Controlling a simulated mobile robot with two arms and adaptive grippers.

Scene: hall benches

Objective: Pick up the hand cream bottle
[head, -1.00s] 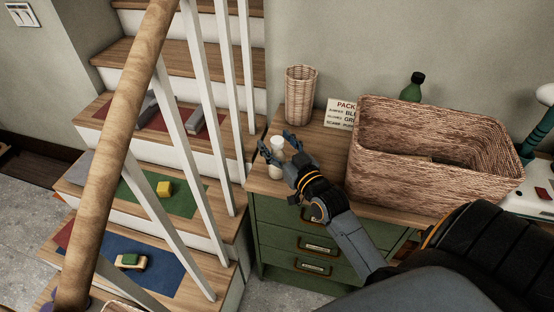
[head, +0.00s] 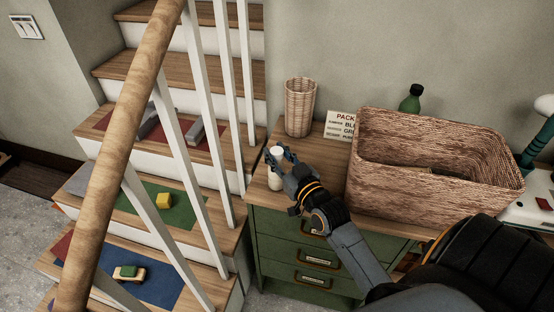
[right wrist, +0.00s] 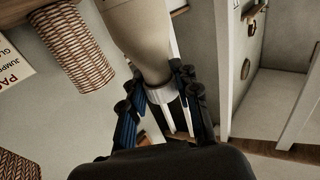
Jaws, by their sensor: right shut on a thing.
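The hand cream bottle (head: 274,182) is a small pale bottle with a white top. It stands upright at the left end of the green cabinet's wooden top, near the stairs. My right gripper (head: 278,157) comes from the lower right and is shut on the bottle's upper part. In the right wrist view the cream-coloured bottle (right wrist: 140,40) fills the top centre, its white cap between the fingers of the gripper (right wrist: 160,88). I cannot tell whether its base touches the cabinet top. My left gripper is not in view.
A large wicker basket (head: 430,205) takes up the right of the cabinet (head: 283,240). A woven vase (head: 300,107), a small sign (head: 342,124) and a green bottle (head: 410,99) stand behind. White balusters (head: 183,150) and a wooden handrail (head: 120,145) rise on the left.

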